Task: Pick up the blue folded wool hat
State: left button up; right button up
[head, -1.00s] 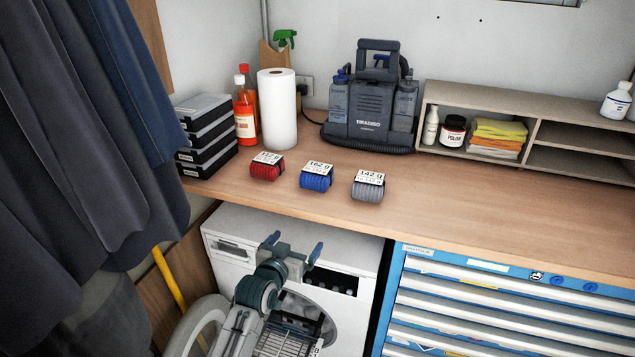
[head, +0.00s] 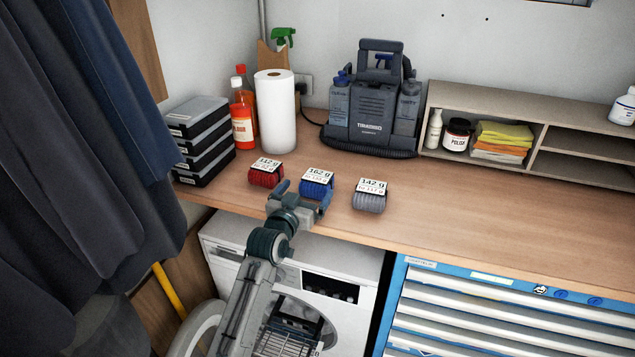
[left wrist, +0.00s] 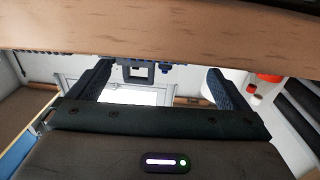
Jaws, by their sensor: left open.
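The blue folded wool hat (head: 317,188) is a small ribbed roll with a white "162 g" label. It lies on the wooden worktop (head: 460,215), between a red roll (head: 266,175) and a grey roll (head: 370,198). My left gripper (head: 304,196) is open and empty in the head view, at the worktop's front edge. Its fingers appear just in front of the blue hat and partly cover its lower front. I cannot tell whether they touch it. In the left wrist view the gripper's open fingers (left wrist: 160,86) show, with wood across the top; I cannot make out the hat there.
Behind the rolls stand a paper towel roll (head: 275,112), orange bottles (head: 242,122), black cases (head: 203,150) and a grey machine (head: 365,115). A shelf unit (head: 535,133) is at right. Below are a washing machine (head: 240,240) and a blue drawer chest (head: 480,310). The worktop's right front is clear.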

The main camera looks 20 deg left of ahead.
aim_at(314, 182)
pick_arm(q)
jog(key=w, duration=0.1)
jog(key=w+p, duration=0.2)
jog(key=w, duration=0.1)
jog(key=shift+w+d+r, duration=0.1)
jog(key=shift+d+r, duration=0.05)
jog(key=shift+d, duration=0.2)
jog(key=shift+w+p, duration=0.3)
jog(key=shift+w, duration=0.15)
jog(key=shift+f, duration=0.25)
jog(key=shift+c, duration=1.1)
jog(key=shift+r, duration=0.1)
jog(key=c, duration=0.7)
jog(key=shift+c, duration=1.2)
pick_arm(e)
jog(key=r, duration=0.1)
jog(key=w+r, duration=0.1)
jog(key=r, duration=0.1)
jog(key=shift+w+d, duration=0.15)
jog(key=shift+w, duration=0.15)
jog(key=shift+f, duration=0.1)
